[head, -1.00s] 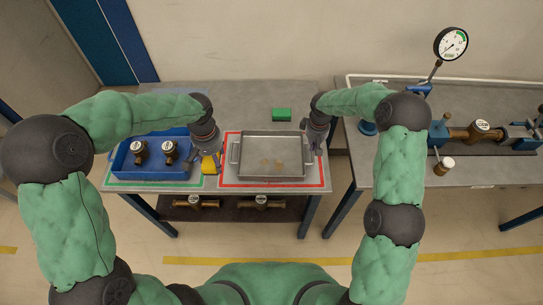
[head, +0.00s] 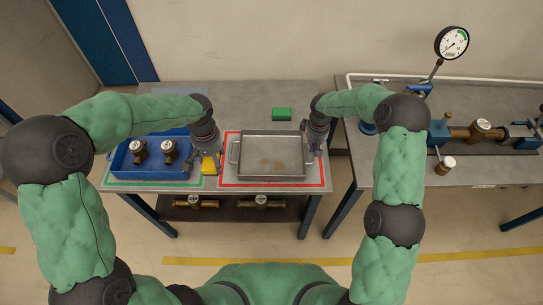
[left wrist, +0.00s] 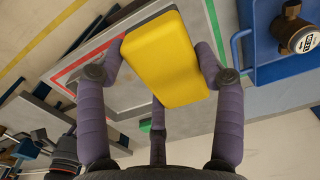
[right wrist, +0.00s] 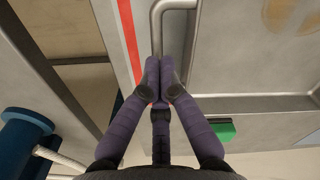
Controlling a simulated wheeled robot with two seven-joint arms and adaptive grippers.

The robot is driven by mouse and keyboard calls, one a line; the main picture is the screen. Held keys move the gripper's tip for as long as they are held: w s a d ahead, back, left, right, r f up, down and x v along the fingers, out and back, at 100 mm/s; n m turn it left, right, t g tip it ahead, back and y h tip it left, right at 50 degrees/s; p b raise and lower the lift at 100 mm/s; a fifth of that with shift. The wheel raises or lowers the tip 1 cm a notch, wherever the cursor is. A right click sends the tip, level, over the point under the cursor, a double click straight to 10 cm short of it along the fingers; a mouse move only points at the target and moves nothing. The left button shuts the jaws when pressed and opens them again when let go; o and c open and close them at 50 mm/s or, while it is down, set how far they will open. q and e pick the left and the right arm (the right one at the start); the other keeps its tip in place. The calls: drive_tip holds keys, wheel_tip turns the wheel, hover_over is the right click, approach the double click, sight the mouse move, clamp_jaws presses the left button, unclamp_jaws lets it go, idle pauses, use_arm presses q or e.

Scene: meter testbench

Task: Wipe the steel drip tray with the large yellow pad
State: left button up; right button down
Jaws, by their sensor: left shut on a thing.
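The steel drip tray (head: 271,176) lies inside the red outline on the bench, with brown stains (head: 272,163) on its floor. My left gripper (head: 212,157) is shut on the large yellow pad (left wrist: 166,60), which it holds left of the tray, near the tray's left handle. The pad (head: 209,166) is partly hidden by the gripper in the head view. My right gripper (right wrist: 159,68) is at the tray's right handle (right wrist: 157,28), and its fingers are closed together around the bar. In the head view my right gripper (head: 313,150) is at the tray's right side.
A blue tray (head: 150,172) with two brass meters stands to the left in a green outline. A green block (head: 281,114) lies behind the steel tray. A second bench (head: 450,177) at the right carries a meter rig and dial gauge (head: 452,43). Brass meters sit on the lower shelf.

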use_arm(q)
drive_tip(key=shift+f, duration=0.3)
use_arm(e)
drive_tip(key=shift+f, duration=0.4)
use_arm(q)
drive_tip(key=shift+r+p, duration=1.35)
drive_tip(key=shift+r, duration=0.25)
use_arm(e)
drive_tip(key=shift+r, duration=3.05)
wheel_tip(320, 180, up, 12)
use_arm(q)
drive_tip(key=shift+f, duration=0.1)
use_arm(e)
drive_tip(key=shift+f, duration=0.1)
